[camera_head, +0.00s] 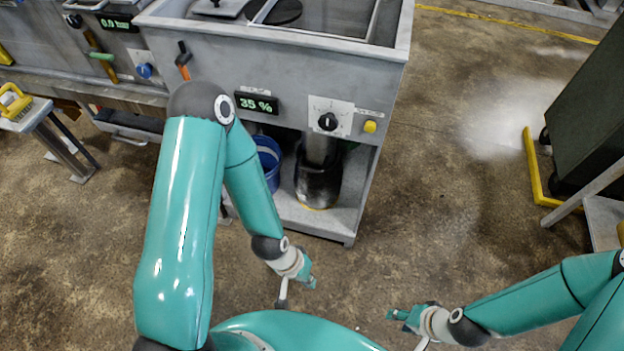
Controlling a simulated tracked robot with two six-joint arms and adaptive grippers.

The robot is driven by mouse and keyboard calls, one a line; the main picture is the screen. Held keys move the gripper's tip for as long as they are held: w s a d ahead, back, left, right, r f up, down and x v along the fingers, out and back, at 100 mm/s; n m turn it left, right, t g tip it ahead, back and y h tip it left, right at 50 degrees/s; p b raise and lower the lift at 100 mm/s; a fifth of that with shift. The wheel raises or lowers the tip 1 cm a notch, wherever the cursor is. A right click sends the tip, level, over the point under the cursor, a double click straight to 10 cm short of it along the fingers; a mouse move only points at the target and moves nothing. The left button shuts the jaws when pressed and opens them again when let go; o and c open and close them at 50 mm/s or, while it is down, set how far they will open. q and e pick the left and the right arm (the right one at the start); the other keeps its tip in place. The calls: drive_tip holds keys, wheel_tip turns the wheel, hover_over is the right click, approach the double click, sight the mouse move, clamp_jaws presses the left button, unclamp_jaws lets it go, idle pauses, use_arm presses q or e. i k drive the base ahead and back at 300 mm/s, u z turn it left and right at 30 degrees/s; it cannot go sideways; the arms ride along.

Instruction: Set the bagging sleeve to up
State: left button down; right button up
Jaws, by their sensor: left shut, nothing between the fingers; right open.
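A grey cylindrical chute (322,148) under the machine's right end runs down into a dark, rounded bag-like piece (318,184) on the lower shelf. I cannot tell for certain which part is the bagging sleeve or what position it is in. Above it, the front panel carries a black rotary knob (328,121) on a white plate and a yellow button (370,126). My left gripper (309,281) is shut and empty over the floor in front of the machine, apart from it. My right gripper (394,314) is open and empty, lower right, also over bare floor.
A "35 %" display (256,104) and an orange-handled lever (183,60) sit on the front panel. A blue bucket (269,160) stands on the shelf, partly behind my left arm. A dark green container (590,105) stands at right. Floor between is clear.

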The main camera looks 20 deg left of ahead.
sight(318, 150)
drive_tip(key=z, duration=0.05)
drive_tip(key=k, duration=1.35)
drive_tip(key=z, duration=0.25)
drive_tip(key=i, duration=1)
drive_tip(key=u, duration=0.05)
